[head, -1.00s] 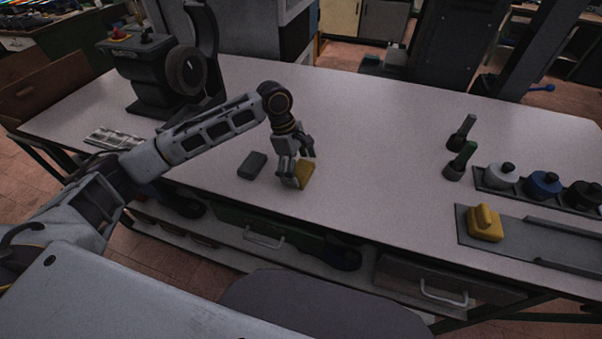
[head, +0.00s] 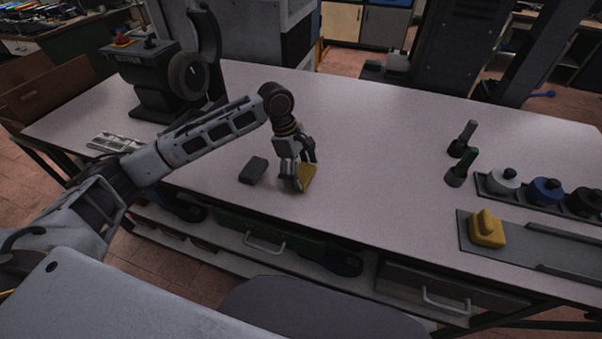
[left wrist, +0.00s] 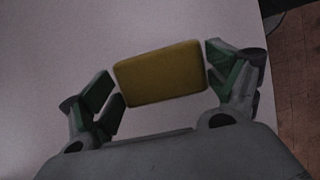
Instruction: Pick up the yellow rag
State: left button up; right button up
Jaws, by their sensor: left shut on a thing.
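The yellow rag (head: 307,176) is a flat, rounded block shape at the front middle of the table in the head view. It also shows in the left wrist view (left wrist: 160,73), between the two fingers. My left gripper (head: 299,176) is shut on the rag, with a finger on each of its short sides. In the head view the gripper hides part of the rag. I cannot tell whether the rag is lifted off the table. My right gripper is not in view.
A dark grey block (head: 253,171) lies just left of the gripper. A yellow handled block (head: 487,229) sits on a grey tray (head: 524,244) at right, near two dark upright tools and several lidded pots. A machine (head: 150,85) stands back left. The table middle is clear.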

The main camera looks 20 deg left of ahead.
aim_at(301, 172)
pick_arm(q)
notch_tip(301, 172, up, 7)
jog(key=shift+r, duration=0.95)
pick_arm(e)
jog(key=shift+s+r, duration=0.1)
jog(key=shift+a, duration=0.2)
